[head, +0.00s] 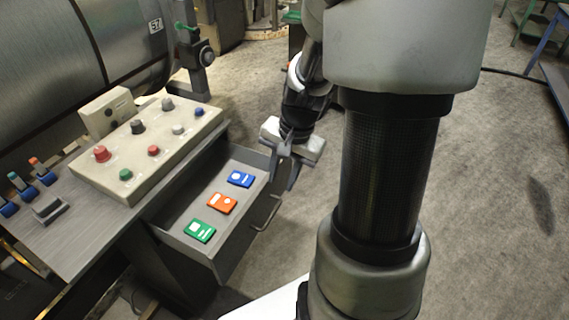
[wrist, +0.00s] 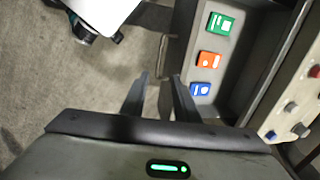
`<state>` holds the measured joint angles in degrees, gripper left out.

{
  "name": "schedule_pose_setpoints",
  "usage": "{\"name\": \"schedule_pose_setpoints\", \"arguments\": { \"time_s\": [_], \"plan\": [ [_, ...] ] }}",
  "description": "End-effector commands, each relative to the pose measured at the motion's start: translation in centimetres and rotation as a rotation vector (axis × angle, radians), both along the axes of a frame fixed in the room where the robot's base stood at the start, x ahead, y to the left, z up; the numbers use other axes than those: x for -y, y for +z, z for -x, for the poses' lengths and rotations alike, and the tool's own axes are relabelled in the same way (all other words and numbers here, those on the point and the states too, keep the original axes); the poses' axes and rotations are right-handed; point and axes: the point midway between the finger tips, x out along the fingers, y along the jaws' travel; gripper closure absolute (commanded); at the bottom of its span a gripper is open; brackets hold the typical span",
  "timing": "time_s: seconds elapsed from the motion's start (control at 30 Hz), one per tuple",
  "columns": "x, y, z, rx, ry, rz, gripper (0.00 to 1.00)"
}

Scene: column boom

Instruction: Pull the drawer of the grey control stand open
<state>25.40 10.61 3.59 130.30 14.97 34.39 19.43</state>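The drawer (head: 222,262) of the grey control stand (head: 95,225) stands pulled out, its inside showing. Its bar handle (head: 266,214) is on the front panel, and the handle also shows in the wrist view (wrist: 162,50). My gripper (head: 287,172) is by the far end of the drawer front, beyond the handle in the head view. In the wrist view its two dark fingers (wrist: 161,78) are apart with nothing gripped. The handle shows between and ahead of the fingertips there and looks clear of them.
A blue block (head: 240,179), an orange block (head: 222,203) and a green block (head: 200,231) lie in the drawer. A beige button panel (head: 150,150) sits on the stand top. A large metal cylinder (head: 50,50) is behind. The floor (head: 490,200) to the right is largely clear.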

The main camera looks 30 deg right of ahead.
Motion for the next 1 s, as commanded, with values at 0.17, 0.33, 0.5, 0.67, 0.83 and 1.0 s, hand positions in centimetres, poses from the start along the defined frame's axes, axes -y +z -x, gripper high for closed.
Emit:
{"name": "schedule_pose_setpoints", "arguments": {
  "time_s": [0.17, 0.33, 0.5, 0.67, 0.83, 1.0],
  "plan": [
    [0.3, 2.4, 0.3, 0.001, 0.001, 0.002, 0.72],
    [0.3, 3.0, 0.5, -0.001, 0.000, 0.000, 0.72],
    [0.3, 3.0, 0.5, -0.001, 0.000, 0.000, 0.72],
    [0.3, 3.0, 0.5, -0.001, 0.000, 0.000, 0.72],
    [0.2, 3.1, 0.5, 0.002, 0.003, 0.001, 0.72],
    [-2.6, 5.5, 0.8, 0.052, 0.034, 0.010, 0.72]
  ]
}}
